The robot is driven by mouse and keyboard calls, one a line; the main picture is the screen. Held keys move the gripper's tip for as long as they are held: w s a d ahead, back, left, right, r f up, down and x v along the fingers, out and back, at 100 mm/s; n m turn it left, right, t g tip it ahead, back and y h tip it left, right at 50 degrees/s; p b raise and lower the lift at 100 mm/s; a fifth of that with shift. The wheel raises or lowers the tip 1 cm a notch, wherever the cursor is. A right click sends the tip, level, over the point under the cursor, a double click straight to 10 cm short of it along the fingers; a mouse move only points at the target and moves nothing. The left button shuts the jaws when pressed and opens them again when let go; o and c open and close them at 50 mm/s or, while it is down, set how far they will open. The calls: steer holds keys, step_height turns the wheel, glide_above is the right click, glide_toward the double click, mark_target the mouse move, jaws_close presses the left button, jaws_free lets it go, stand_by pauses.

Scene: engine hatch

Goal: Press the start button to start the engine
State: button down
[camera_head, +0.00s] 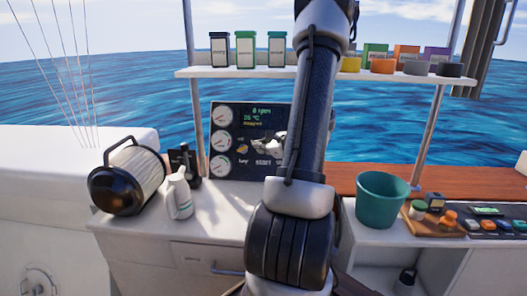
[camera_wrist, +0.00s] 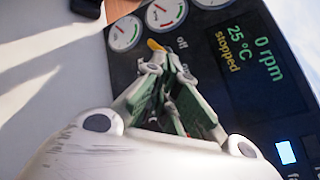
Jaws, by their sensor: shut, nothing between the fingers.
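The dark engine panel (camera_head: 235,131) stands upright at the back of the counter, left of my arm. It also fills much of the wrist view (camera_wrist: 208,65). Its display (camera_wrist: 247,55) reads 0 rpm, 25 °C and stopped. A START label (camera_head: 263,161) shows low on the panel; I cannot make out the button itself, and my gripper covers part of that area. A yellow knob (camera_head: 242,149) sits left of it, and also shows beyond my fingers in the wrist view (camera_wrist: 155,45). My gripper (camera_head: 268,140) is shut and empty, close before the panel; contact cannot be told.
A shelf (camera_head: 220,72) with boxes and cans spans above. A green bucket (camera_head: 382,200) and a tray of parts stand right of my arm.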

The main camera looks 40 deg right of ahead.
mark_target(253, 148)
steer(key=shift+w+d+f, duration=0.5)
steer(key=shift+w+d, duration=0.2)
steer(key=shift+d, duration=0.1)
steer(key=shift+w+d+f, duration=0.5)
steer(key=shift+w+d, duration=0.15)
steer(key=shift+d, duration=0.15)
stand_by(0.3)
steer(key=shift+w+d+f, duration=0.15)
steer(key=shift+w+d, duration=0.1)
steer(key=shift+d, duration=0.05)
steer(key=shift+w+d+f, duration=0.3)
steer(key=shift+w+d, duration=0.15)
steer(key=shift+d, duration=0.1)
stand_by(1.2)
steer(key=shift+a, duration=0.1)
steer(key=shift+s+a+r, duration=0.5)
steer(key=shift+s+a, duration=0.2)
steer(key=shift+a, duration=0.05)
steer(key=s+a+r, duration=0.2)
steer(key=s+a, duration=0.1)
steer(key=shift+a, duration=0.2)
stand_by(0.5)
